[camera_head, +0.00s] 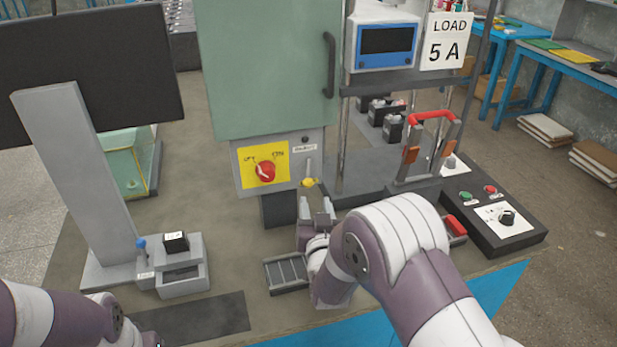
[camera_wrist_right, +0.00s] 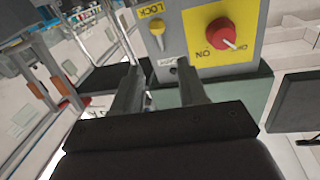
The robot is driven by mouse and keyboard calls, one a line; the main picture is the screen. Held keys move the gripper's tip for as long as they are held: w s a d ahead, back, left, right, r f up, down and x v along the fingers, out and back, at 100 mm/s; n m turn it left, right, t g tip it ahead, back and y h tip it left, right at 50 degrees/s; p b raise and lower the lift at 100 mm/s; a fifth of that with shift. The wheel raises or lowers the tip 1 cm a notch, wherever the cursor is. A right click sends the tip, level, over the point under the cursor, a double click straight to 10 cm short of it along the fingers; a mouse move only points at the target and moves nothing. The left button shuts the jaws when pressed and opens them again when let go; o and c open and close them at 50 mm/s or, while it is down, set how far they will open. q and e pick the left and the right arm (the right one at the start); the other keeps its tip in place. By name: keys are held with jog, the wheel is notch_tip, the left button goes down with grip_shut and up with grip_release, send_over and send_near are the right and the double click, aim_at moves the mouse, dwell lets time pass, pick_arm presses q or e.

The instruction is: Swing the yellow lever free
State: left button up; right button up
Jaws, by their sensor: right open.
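The yellow lever (camera_head: 309,183) is a small piece on the right part of the grey switch panel (camera_head: 240,180), below the green cabinet door. In the right wrist view, which shows the panel upside down, the yellow lever (camera_wrist_right: 156,27) is beside a yellow LOCK label (camera_wrist_right: 151,10). My right gripper (camera_head: 316,200) is just in front of and below the lever. Its two fingers (camera_wrist_right: 160,80) are apart with nothing between them, and the lever is beyond their tips. My left arm shows at the lower left, but its gripper is out of the picture.
A red rotary knob (camera_head: 265,171) on a yellow plate is left of the lever. A slotted black tray (camera_head: 287,273) lies beside my right wrist. A red-handled frame (camera_head: 432,117) and a control box (camera_head: 505,225) stand to the right. A monitor (camera_head: 90,70) stands at left.

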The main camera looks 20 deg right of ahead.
aim_at(309, 174)
jog(key=w, duration=0.3)
jog(key=w+d, duration=0.1)
jog(key=w, duration=0.6)
jog(key=shift+w+d+f, duration=0.15)
jog(key=shift+w+d, duration=0.15)
jog(key=shift+w, duration=0.1)
